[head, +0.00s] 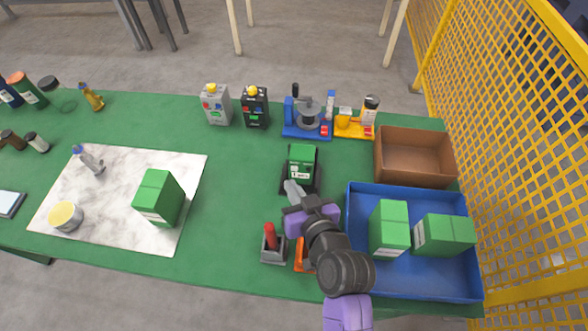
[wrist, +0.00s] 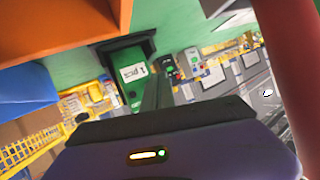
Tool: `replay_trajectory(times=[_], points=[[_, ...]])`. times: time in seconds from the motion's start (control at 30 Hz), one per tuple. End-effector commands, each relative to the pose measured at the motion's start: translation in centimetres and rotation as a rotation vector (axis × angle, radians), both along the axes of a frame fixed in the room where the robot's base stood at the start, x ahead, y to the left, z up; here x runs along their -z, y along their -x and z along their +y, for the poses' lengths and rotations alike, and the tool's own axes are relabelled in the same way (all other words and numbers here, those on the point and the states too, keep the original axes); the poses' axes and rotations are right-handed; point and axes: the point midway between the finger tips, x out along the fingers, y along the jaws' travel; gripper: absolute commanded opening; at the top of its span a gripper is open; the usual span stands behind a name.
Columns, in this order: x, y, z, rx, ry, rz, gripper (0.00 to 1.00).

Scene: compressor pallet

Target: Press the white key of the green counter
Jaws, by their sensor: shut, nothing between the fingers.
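The green counter (head: 302,154) stands on the green table in a black base, left of the blue tray. A white patch with dark marks (head: 300,171) is on its near part. In the wrist view the counter (wrist: 115,56) carries a white face reading "1 pcs" (wrist: 133,72). I cannot make out a separate white key. My gripper (head: 290,186) is shut and empty, its tips at the near edge of the counter in the head view. In the wrist view the fingers (wrist: 157,88) point beside the counter's face; whether they touch it I cannot tell.
A grey stand with a red handle (head: 270,244) and an orange piece (head: 304,257) are close to my arm. The blue tray (head: 352,215) holds green boxes. A brown bin (head: 415,155) and yellow mesh fence (head: 530,110) are right.

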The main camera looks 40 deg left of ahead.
Motion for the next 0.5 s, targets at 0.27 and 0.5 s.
replay_trajectory(times=[0.27,0.5], points=[[-0.02,-0.95,0.58,0.000,0.000,0.000,0.00],[-0.03,-0.94,0.58,0.000,0.000,0.000,0.00]])
